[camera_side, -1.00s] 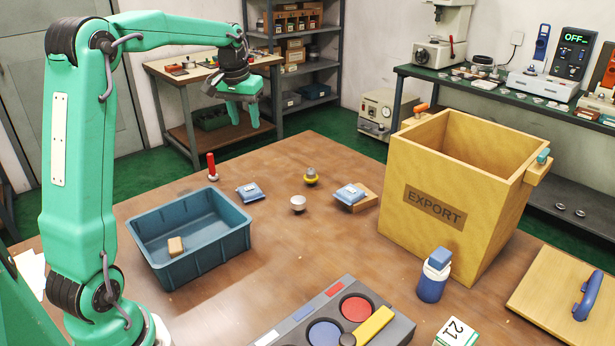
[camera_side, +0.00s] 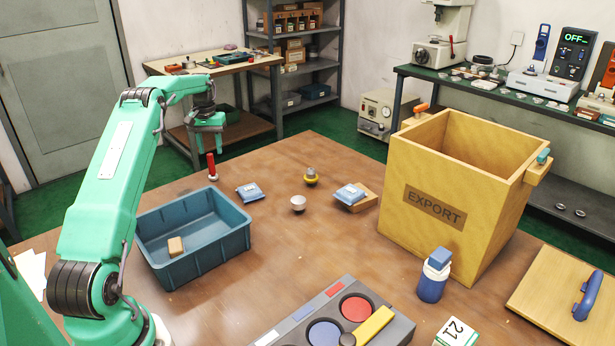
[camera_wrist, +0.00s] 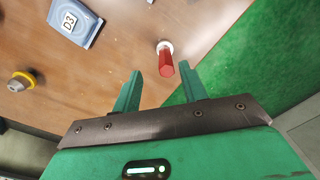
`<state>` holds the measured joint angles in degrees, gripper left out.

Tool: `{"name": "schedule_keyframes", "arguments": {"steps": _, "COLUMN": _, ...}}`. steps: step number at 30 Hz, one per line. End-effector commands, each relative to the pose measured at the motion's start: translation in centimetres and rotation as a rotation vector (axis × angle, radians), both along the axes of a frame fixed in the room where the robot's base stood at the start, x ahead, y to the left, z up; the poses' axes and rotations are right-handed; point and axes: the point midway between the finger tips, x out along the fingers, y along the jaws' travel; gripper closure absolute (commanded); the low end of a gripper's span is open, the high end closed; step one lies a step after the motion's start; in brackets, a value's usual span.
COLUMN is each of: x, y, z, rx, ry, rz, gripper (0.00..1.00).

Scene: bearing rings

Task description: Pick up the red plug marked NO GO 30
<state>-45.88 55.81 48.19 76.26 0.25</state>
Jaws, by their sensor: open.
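The red plug (camera_side: 211,166) stands upright near the far left edge of the table, behind the blue bin. It has a red upper part and a pale base; its marking is too small to read. In the wrist view the red plug (camera_wrist: 166,62) shows just beyond the fingertips, roughly between them and a little nearer the right one. My gripper (camera_side: 208,146) is over the plug in the side view, fingers pointing down.
A blue packet marked D3 (camera_wrist: 75,20) lies beside the plug; it also shows in the side view (camera_side: 250,192). The blue bin (camera_side: 192,238) holds a tan block. A yellow-ringed part (camera_side: 311,176) and a silver knob (camera_side: 298,203) stand farther right. The table edge is close to the plug.

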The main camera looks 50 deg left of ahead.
Motion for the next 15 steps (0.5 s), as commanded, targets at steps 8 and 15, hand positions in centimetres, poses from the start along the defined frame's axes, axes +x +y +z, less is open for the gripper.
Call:
{"name": "schedule_keyframes", "arguments": {"steps": 8, "x": -0.4, "y": 0.8, "z": -1.0, "rx": -0.006, "ry": 0.006, "rz": 0.014, "gripper": 0.57}}
{"name": "schedule_keyframes", "arguments": {"steps": 15, "x": -0.4, "y": 0.8, "z": -2.1, "rx": -0.006, "ry": 0.006, "rz": 0.013, "gripper": 0.57}}
